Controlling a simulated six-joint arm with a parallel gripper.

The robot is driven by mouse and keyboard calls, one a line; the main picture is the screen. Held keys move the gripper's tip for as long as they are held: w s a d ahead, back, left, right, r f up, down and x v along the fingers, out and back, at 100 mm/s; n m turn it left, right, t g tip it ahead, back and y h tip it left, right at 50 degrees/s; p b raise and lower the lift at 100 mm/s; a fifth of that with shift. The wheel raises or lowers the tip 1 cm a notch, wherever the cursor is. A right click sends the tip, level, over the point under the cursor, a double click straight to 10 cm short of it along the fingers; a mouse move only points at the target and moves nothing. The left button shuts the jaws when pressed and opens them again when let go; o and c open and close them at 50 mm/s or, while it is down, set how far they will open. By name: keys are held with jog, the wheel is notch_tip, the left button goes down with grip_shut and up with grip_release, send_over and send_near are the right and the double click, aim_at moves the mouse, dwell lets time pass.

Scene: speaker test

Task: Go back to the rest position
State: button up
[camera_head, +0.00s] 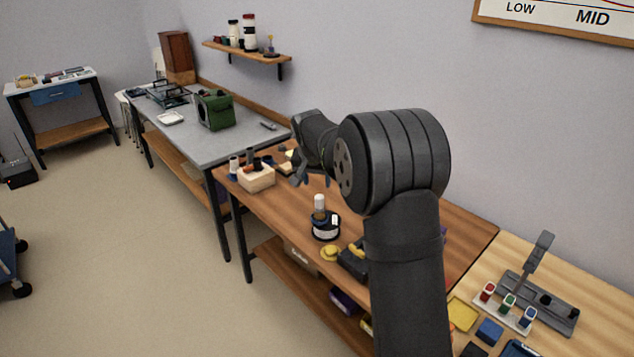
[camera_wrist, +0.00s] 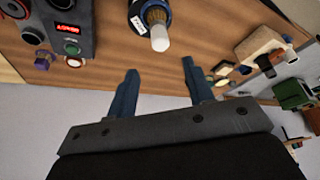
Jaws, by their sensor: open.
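My gripper (camera_wrist: 160,90) is open and empty in the wrist view, its two blue fingers apart above the wooden workbench (camera_wrist: 190,50). In the head view my dark arm rises in front of the bench, and the gripper (camera_head: 308,178) is partly hidden beside the wrist, over the bench's far part. A dark round item with a white-topped bottle-like part (camera_head: 320,203) stands on the bench. It also shows in the wrist view (camera_wrist: 158,36), beyond the fingertips and apart from them.
A wooden block holder (camera_head: 256,181) with dark pieces stands at the bench's left end. A yellow item (camera_head: 331,253) lies near the front edge. A test fixture (camera_head: 538,300) with coloured pieces is at right. A grey table (camera_head: 210,146) with a green box (camera_head: 215,111) stands beyond.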

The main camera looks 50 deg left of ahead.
aim_at(320, 195)
jog(key=x, duration=1.2)
jog(key=shift+d+f, duration=0.1)
jog(key=shift+f, duration=0.05)
notch_tip(320, 195, up, 2)
jog(key=shift+s+r, duration=0.1)
jog(key=shift+r, duration=0.9)
